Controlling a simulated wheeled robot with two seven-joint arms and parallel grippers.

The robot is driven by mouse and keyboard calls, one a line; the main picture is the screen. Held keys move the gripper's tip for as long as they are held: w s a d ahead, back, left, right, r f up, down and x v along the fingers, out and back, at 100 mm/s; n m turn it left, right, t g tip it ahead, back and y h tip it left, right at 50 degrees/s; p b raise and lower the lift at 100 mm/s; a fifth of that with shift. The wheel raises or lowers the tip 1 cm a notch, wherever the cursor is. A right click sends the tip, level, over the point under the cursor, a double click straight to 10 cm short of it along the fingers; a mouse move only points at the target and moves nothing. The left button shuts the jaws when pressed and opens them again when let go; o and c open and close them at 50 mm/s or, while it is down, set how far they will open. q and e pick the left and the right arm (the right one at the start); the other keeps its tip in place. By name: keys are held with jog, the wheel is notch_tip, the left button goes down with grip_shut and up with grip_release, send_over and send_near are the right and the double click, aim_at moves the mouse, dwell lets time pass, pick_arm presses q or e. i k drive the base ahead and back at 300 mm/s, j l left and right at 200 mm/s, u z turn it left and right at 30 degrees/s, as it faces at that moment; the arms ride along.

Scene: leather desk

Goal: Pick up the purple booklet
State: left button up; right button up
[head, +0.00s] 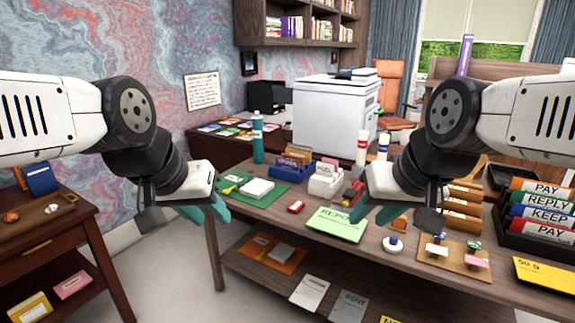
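A tall, thin purple item (466,55) stands upright at the upper right, by the wooden panel behind the desk. It may be the purple booklet, but I see only a narrow strip and cannot tell for sure. My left gripper (205,213) hangs over the desk's left end, its teal fingertips apart and nothing visible between them. My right gripper (374,212) hangs over the desk near the green card (335,224), its teal fingertips also apart and empty. Both grippers are far from the purple item.
The wooden desk (300,225) holds a green mat (277,193), bottles, card holders and stamps. A black tray of labelled binders (540,205) stands at the right. A side table (75,222) is at the left. Papers lie on the desk's lower shelf. A white printer (325,115) stands behind.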

aim_at(289, 164)
jog(key=i+l+u, duration=0.25)
jog(key=l, duration=0.75)
jog(key=l+u, duration=0.25)
jog(key=l, duration=0.75)
jog(key=i+j+z, duration=0.3)
jog(key=i+j, duration=0.2)
jog(key=j, duration=0.15)
jog(key=i+j+z, duration=0.1)
jog(key=i+j, duration=0.15)
jog(key=i+j+z, duration=0.15)
jog(key=j, duration=0.35)
jog(key=i+j+z, duration=0.15)
jog(key=j, duration=0.25)
jog(key=i+j+z, duration=0.15)
jog(key=j, duration=0.3)
jog(key=i+j+z, duration=0.15)
jog(key=j, duration=0.3)
jog(key=i+j+z, duration=0.15)
jog(key=j, duration=0.3)
jog(key=i, duration=0.1)
